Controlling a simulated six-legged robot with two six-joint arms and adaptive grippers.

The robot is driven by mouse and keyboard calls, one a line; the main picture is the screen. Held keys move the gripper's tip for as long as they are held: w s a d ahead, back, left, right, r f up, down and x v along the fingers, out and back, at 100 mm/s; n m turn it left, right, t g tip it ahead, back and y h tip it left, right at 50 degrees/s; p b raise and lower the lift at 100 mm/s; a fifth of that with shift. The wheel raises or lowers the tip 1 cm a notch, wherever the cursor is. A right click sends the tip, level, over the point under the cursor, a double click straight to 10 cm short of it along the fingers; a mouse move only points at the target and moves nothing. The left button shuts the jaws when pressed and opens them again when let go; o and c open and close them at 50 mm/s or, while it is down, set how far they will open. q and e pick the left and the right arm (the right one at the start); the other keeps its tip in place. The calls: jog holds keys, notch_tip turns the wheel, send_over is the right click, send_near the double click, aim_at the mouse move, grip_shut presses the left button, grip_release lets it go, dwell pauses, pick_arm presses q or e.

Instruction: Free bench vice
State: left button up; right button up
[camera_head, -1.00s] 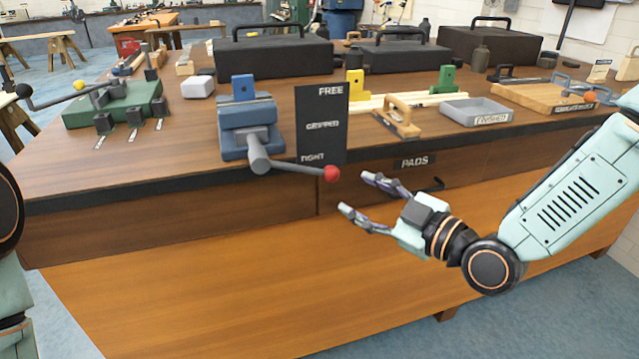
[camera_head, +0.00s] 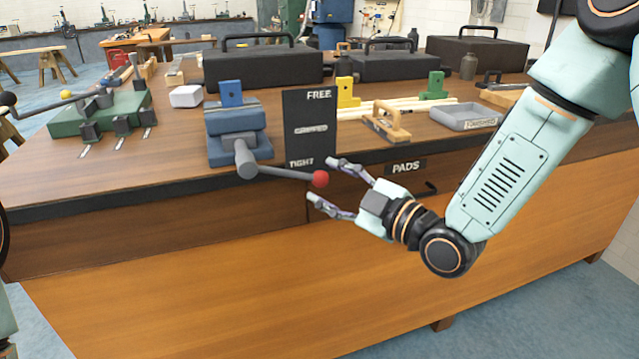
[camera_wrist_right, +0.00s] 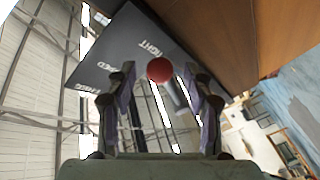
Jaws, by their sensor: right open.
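The blue bench vice (camera_head: 236,135) stands at the front edge of the wooden bench. Its grey handle bar (camera_head: 285,173) points right and ends in a red ball (camera_head: 320,179), level with the TIGHT mark on the black sign (camera_head: 309,125) that reads FREE, GRIPPED, TIGHT. My right gripper (camera_head: 329,182) is open, its two fingers on either side of the red ball's right side. In the right wrist view the red ball (camera_wrist_right: 159,70) appears between the fingertips (camera_wrist_right: 160,78), with no clear contact. My left gripper is out of view.
A drawer marked PADS (camera_head: 405,167) has a dark handle just right of my right gripper. The space before the bench front is clear.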

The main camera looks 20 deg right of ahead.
jog(key=shift+b+x, duration=0.3)
jog(key=shift+x, duration=1.1)
grip_shut()
